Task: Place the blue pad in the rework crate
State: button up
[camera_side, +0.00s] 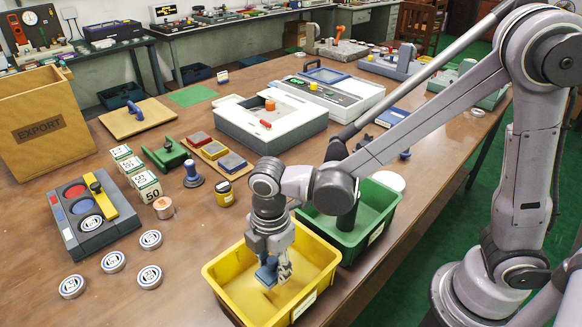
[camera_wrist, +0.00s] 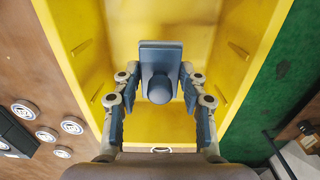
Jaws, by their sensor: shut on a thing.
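My gripper (camera_side: 277,264) is shut on a blue pad (camera_side: 266,270), over the yellow crate (camera_side: 222,292). In the wrist view, the pad (camera_wrist: 160,50) shows as a blue-grey rectangular plate with a rounded knob, between the two fingers of my gripper (camera_wrist: 160,82). The yellow crate (camera_wrist: 84,60) lies around and below it in that view. I cannot tell how far the pad is above the crate floor. The crate's label is not readable, so I cannot tell whether it says rework.
A green crate (camera_side: 384,205) stands directly behind the yellow one. A tray of red, yellowish and blue flat pads (camera_side: 215,152), a blue-handled stamp (camera_side: 193,174) and a yellow tin (camera_side: 224,193) stand behind left.

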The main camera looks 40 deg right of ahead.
aim_at(273, 271)
jog(key=shift+f, duration=2.4)
jog(key=shift+f, duration=0.1)
jog(key=o, duration=1.1)
